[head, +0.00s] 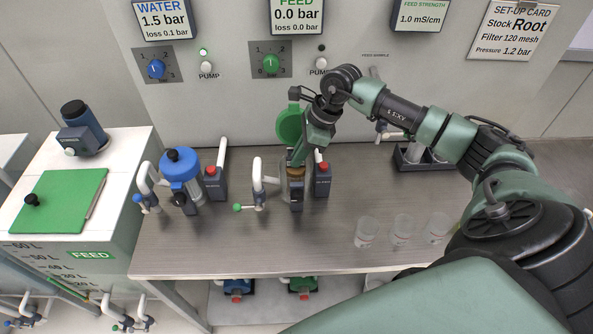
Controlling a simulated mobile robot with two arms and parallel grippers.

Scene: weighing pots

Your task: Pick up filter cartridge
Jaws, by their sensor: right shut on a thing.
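The filter cartridge (296,173) shows as a small tan top in the open filter housing (284,190) in the middle of the bench. The housing's green lid (289,123) stands raised behind it. My right gripper (297,165) reaches down from above and is shut on the cartridge's top. The arm and the housing hide most of the cartridge, so I cannot tell how deep it sits. My left gripper is not in view.
A blue-capped filter (181,166) stands to the left. Red-knobbed valves (322,178) and a white pipe (258,175) crowd the housing. Clear cups (403,229) stand at the front right. The bench front (250,248) is clear.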

